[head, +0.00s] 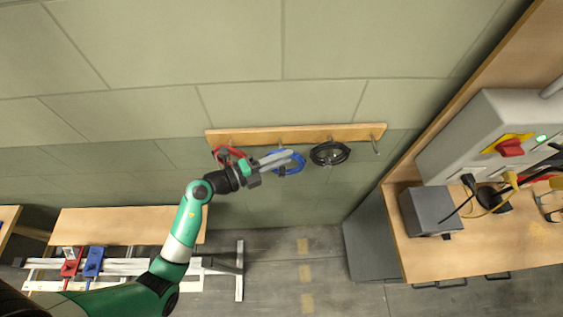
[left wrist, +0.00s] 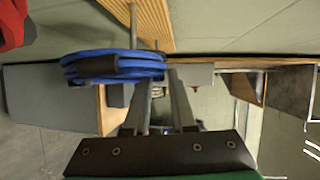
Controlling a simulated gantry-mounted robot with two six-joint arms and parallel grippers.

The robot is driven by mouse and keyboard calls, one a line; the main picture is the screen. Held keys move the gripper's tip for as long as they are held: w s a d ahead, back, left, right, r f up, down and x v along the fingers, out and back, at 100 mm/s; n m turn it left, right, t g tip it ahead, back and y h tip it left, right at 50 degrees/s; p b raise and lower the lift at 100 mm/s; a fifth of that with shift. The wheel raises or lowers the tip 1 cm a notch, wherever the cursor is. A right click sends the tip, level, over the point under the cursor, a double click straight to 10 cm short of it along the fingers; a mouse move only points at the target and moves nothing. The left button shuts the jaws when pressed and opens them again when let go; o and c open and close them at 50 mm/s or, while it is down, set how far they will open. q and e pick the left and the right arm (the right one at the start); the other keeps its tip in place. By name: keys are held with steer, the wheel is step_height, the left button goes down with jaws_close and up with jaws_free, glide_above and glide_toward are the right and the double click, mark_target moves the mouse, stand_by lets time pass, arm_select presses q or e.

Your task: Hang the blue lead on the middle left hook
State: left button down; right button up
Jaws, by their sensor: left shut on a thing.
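The blue lead (head: 289,168) is a coil just under the wooden hook board (head: 247,136) on the wall. My left gripper (head: 277,160) is shut on the blue lead, its fingers pointing right. In the left wrist view the blue coil (left wrist: 105,64) lies across the tips of my left gripper (left wrist: 160,85), with a dark band around it. The middle left hook (head: 281,143) shows just above the coil. In the left wrist view a metal rod (left wrist: 133,22) reaches the coil's top edge; I cannot tell whether it passes through the loop. My right gripper is not in view.
A red lead (head: 228,152) hangs to the left, close by my left gripper. A black lead (head: 330,154) hangs to the right. The far right hook (head: 376,146) is bare. A workbench (head: 480,254) with a grey box (head: 430,211) stands at the right.

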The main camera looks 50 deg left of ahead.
arm_select(q)
steer(key=shift+a+f+y, duration=0.7)
steer(key=shift+a+f, duration=0.3)
steer(key=shift+a, duration=0.2)
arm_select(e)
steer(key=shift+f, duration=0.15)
arm_select(q)
steer(key=c, duration=0.7)
jaws_free()
steer(key=shift+s+d+r, duration=0.15)
steer(key=shift+s+r, duration=0.05)
steer(key=shift+r, duration=0.1)
steer(key=shift+h, duration=0.6)
steer(key=v, duration=0.3)
steer(key=d+r+v, duration=0.1)
steer(key=v, duration=0.3)
steer(key=d+v, duration=0.1)
steer(key=v, duration=0.3)
steer(key=shift+s+r, duration=0.15)
steer(key=shift+r, duration=0.05)
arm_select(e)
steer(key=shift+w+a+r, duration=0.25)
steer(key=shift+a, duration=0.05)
